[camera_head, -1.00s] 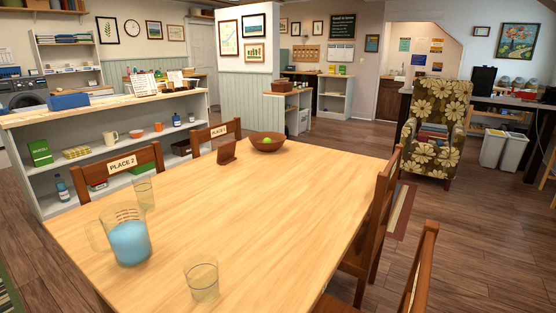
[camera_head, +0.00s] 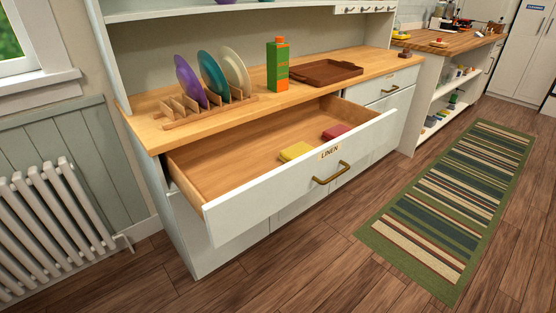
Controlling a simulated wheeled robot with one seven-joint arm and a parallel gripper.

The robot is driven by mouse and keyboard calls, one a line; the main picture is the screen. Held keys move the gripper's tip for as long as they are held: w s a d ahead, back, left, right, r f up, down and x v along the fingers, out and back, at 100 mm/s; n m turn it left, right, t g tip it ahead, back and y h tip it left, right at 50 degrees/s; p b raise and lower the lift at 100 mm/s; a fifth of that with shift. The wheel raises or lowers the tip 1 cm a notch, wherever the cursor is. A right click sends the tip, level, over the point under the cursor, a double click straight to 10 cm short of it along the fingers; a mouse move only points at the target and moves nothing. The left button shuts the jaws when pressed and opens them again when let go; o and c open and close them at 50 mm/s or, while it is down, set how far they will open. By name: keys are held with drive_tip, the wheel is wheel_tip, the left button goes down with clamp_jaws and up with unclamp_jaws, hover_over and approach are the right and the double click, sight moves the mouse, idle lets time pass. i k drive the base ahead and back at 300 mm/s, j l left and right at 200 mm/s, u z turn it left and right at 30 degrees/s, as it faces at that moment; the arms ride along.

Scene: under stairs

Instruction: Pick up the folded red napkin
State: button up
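The folded red napkin (camera_head: 336,132) lies flat inside the open drawer labelled LINEN (camera_head: 236,205), near its front panel and towards the right. A folded yellow napkin (camera_head: 296,151) lies to its left in the same drawer, a small gap apart. The rest of the drawer floor is bare. The drawer front carries a brass handle (camera_head: 331,174). My gripper is not in view.
The wooden counter above the drawer holds a plate rack (camera_head: 208,108) with coloured plates, an orange-and-green carton (camera_head: 277,65) and a brown tray (camera_head: 325,72). A white radiator (camera_head: 55,225) stands at left. A striped rug (camera_head: 450,205) lies at right; the floor in front is clear.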

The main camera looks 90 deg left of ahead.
sight(329, 134)
drive_tip(key=i+u, duration=0.1)
drive_tip(key=u, duration=1.9)
drive_tip(key=i+l+u, duration=0.2)
drive_tip(key=l, duration=0.2)
drive_tip(key=l+u, duration=0.2)
drive_tip(key=l, duration=0.2)
